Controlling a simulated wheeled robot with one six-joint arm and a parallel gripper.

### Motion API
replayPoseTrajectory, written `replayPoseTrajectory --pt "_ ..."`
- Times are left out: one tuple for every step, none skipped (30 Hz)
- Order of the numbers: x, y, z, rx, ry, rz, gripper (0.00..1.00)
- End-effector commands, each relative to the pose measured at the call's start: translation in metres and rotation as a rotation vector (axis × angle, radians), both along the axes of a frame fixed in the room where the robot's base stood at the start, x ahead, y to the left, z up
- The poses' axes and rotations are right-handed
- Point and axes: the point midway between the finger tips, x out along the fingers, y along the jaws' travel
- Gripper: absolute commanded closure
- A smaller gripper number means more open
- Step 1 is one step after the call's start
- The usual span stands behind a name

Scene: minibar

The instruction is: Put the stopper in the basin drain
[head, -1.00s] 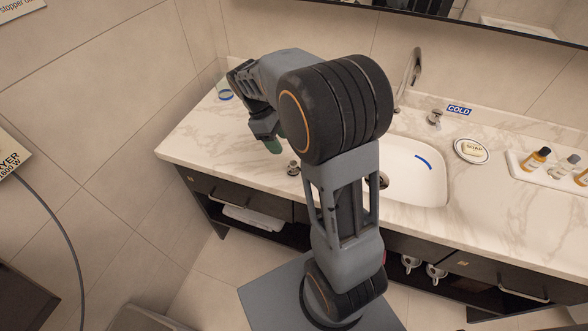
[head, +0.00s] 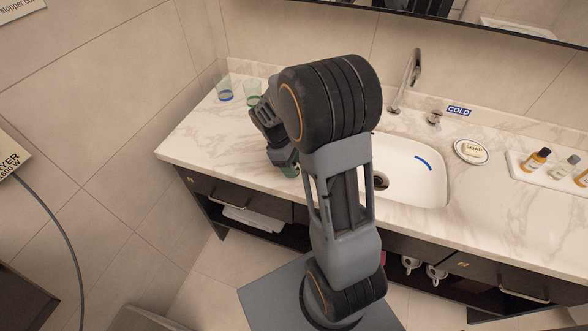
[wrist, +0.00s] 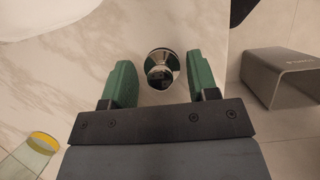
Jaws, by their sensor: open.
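The shiny metal stopper (wrist: 162,68) stands on the marble counter near its front edge, left of the basin. In the wrist view it shows between the two green fingers of my gripper (wrist: 160,80), with a gap on both sides. My gripper is open and empty. In the head view my gripper (head: 287,168) is low over the counter, and the stopper is hidden behind it. The white basin (head: 428,182) is to the right, partly covered by my arm. Its dark drain (head: 380,181) shows just right of my arm.
A blue-ringed glass (head: 225,92) and a green-ringed glass (head: 252,91) stand at the counter's back left. The faucet (head: 407,82), soap dish (head: 471,151) and bottle tray (head: 520,168) are around the basin. A grey bin (wrist: 282,77) is below the counter edge.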

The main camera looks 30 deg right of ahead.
Motion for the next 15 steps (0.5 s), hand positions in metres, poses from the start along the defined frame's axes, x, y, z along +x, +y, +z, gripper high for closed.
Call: replayPoseTrajectory --pt "0.0000 -0.0002 -0.0003 0.000 0.000 0.000 0.46" --pt "0.0000 -0.0002 -0.0003 0.000 0.000 0.000 0.46" --pt "0.0000 -0.0001 -0.0002 0.000 0.000 0.000 0.46" --pt "0.0000 -0.0001 -0.0002 0.000 0.000 0.000 0.46" --pt "0.0000 -0.0001 -0.0002 0.000 0.000 0.000 0.46" --pt "0.0000 -0.0001 -0.0001 0.000 0.000 0.000 0.48" --pt "0.0000 -0.0001 -0.0001 0.000 0.000 0.000 0.51" --pt "0.0000 -0.0001 -0.0001 0.000 0.000 0.000 0.54" --pt "0.0001 -0.0001 0.0000 0.000 0.000 0.000 0.57" --pt "0.0001 -0.0001 0.0000 0.000 0.000 0.000 0.60" --pt "0.0001 -0.0001 0.0000 0.000 0.000 0.000 0.63" --pt "0.0001 -0.0001 0.0000 0.000 0.000 0.000 0.67" --pt "0.0001 -0.0001 0.0000 0.000 0.000 0.000 0.70" --pt "0.0001 -0.0001 0.0000 0.000 0.000 0.000 0.73" --pt "0.0000 0.0000 -0.0001 0.000 0.000 0.000 0.77"
